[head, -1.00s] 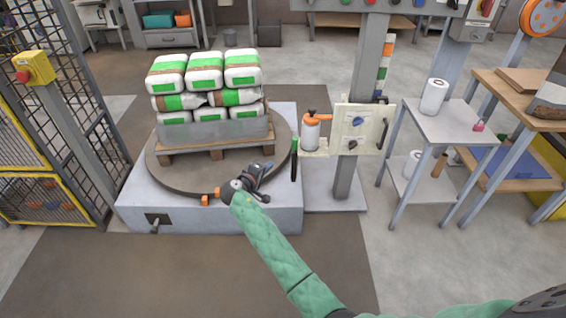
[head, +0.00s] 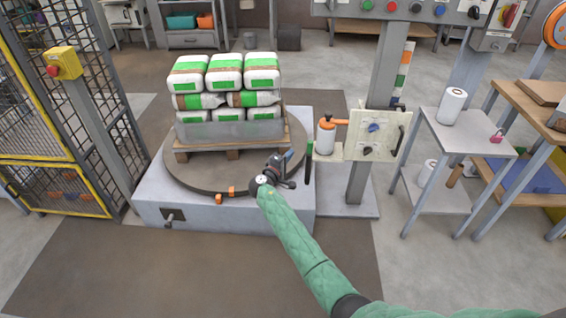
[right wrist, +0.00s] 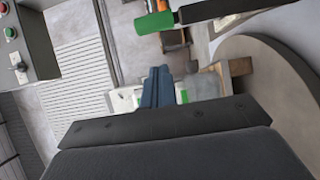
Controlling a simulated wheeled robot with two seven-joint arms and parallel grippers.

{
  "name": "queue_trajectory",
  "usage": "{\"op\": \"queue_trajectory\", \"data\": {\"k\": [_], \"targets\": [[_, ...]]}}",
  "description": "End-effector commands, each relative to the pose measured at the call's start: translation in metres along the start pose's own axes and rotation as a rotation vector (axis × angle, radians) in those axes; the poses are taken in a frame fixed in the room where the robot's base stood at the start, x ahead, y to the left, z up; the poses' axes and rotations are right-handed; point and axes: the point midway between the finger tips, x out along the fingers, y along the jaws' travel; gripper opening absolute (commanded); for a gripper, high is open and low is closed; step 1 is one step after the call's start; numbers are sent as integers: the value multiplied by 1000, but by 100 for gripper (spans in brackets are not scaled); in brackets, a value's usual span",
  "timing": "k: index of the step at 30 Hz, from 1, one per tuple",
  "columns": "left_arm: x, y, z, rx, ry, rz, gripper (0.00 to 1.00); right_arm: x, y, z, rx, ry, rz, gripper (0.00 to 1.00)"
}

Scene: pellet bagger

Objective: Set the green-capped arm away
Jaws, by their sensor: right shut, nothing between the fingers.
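The green-capped arm (head: 309,168) is a thin dark bar at the right front of the turntable, with a green cap (head: 310,147) at its upper end in the head view. In the right wrist view its green cap (right wrist: 153,23) and dark bar (right wrist: 215,10) cross the top, running to the right. My right gripper (head: 289,157) is just left of the bar, over the turntable's front right edge. Its fingers (right wrist: 160,75) are shut and empty, and they look apart from the cap. My left gripper is not in view.
A pallet (head: 205,154) stacked with green-and-white bags stands on the round turntable (head: 200,181). Right of the bar are an orange-topped bottle (head: 326,135) and a switch panel (head: 376,137) on a grey post. A small grey table (head: 465,138) stands further right. Floor in front is clear.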

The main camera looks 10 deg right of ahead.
Motion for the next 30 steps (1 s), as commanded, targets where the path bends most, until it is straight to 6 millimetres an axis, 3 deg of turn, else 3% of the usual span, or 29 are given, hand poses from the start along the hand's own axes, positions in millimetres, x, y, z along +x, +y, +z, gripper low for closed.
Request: {"op": "queue_trajectory", "data": {"k": [3, 12, 30], "targets": [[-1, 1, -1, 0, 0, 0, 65, 22, 1, 0, 1, 0, 0, 0], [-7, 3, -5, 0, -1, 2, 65, 45, 0, 24, 0, 0, -1, 0], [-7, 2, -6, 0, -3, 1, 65, 51, -1, 36, -1, 31, -1, 0]]}}
